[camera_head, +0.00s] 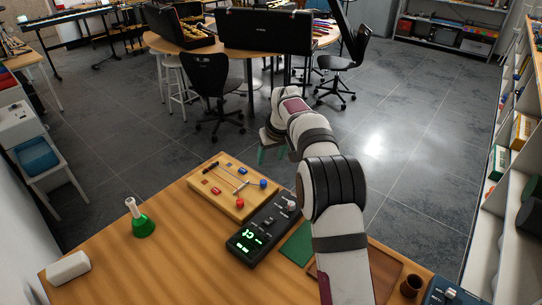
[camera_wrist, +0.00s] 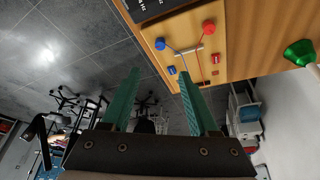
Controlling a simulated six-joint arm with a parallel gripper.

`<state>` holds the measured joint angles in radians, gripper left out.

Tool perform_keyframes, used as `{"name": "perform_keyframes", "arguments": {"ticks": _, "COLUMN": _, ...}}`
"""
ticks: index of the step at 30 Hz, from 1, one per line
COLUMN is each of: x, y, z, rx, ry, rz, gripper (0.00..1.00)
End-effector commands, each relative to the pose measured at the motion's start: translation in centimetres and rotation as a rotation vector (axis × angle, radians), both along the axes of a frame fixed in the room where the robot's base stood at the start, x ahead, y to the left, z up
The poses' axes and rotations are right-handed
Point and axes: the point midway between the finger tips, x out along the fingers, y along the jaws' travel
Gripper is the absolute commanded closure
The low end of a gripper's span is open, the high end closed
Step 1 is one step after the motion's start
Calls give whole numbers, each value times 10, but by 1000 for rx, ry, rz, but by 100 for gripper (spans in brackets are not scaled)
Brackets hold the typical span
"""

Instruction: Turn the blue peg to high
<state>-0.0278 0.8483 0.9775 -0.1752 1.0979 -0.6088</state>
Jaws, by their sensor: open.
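A red round-headed peg (camera_head: 240,203) is at the near edge. A smaller blue piece (camera_head: 242,171) sits near the far edge. I cannot read any high mark. My gripper (camera_wrist: 159,73) has two green fingers spread apart with nothing between them. In the head view it hangs beyond the board's far right side, apart from the pegs.
A black device (camera_head: 258,230) with a green display lies right of the board. A green mat (camera_head: 297,243) is beside it. A green bell with a pale handle (camera_head: 142,226) and a white block (camera_head: 68,268) stand at left. The table between bell and board is clear.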

Motion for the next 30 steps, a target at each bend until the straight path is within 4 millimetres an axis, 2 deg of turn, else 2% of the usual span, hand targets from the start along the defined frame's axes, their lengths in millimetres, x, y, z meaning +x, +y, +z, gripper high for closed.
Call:
{"name": "perform_keyframes", "arguments": {"ticks": 6, "x": -1, "y": 1, "z": -2, "rx": 7, "ry": 4, "rz": -3, "gripper": 40}}
{"name": "perform_keyframes", "arguments": {"ticks": 8, "x": -9, "y": 9, "z": -11, "rx": 67, "ry": 39, "rz": -29, "gripper": 40}}
{"name": "perform_keyframes", "arguments": {"ticks": 11, "x": -45, "y": 52, "z": -40, "rx": 362, "ry": 208, "rz": -188, "gripper": 40}}
{"name": "perform_keyframes", "arguments": {"ticks": 12, "x": -63, "y": 75, "z": -48, "rx": 536, "ry": 305, "rz": -301, "gripper": 40}}
{"name": "perform_keyframes", "arguments": {"ticks": 14, "x": -83, "y": 106, "z": -51, "rx": 812, "ry": 458, "rz": -514, "gripper": 40}}
{"name": "perform_keyframes", "arguments": {"ticks": 15, "x": -89, "y": 120, "z": -49, "rx": 992, "ry": 549, "rz": -674, "gripper": 40}}
{"name": "perform_keyframes", "arguments": {"ticks": 17, "x": -89, "y": 126, "z": -44, "rx": 1248, "ry": 664, "rz": -938, "gripper": 40}}
{"name": "perform_keyframes", "arguments": {"ticks": 18, "x": -86, "y": 121, "z": -43, "rx": 1410, "ry": 723, "rz": -1124, "gripper": 40}}
{"name": "perform_keyframes", "arguments": {"ticks": 20, "x": -80, "y": 99, "z": -47, "rx": 1628, "ry": 770, "rz": -1406, "gripper": 40}}
{"name": "perform_keyframes", "arguments": {"ticks": 21, "x": -78, "y": 80, "z": -54, "rx": 1754, "ry": 775, "rz": -1583, "gripper": 40}}
{"name": "perform_keyframes", "arguments": {"ticks": 24, "x": -84, "y": 28, "z": -75, "rx": 1990, "ry": 717, "rz": -1949, "gripper": 40}}
{"name": "perform_keyframes", "arguments": {"ticks": 27, "x": -96, "y": -8, "z": -91, "rx": 2118, "ry": 631, "rz": -2166, "gripper": 40}}
{"name": "perform_keyframes", "arguments": {"ticks": 28, "x": -99, "y": -14, "z": -94, "rx": 2140, "ry": 613, "rz": -2202, "gripper": 40}}
{"name": "perform_keyframes", "arguments": {"ticks": 29, "x": -100, "y": -18, "z": -96, "rx": -2136, "ry": -594, "rz": 2207, "gripper": 40}}
{"name": "perform_keyframes", "arguments": {"ticks": 30, "x": -99, "y": -21, "z": -99, "rx": -2122, "ry": -577, "rz": 2199, "gripper": 40}}
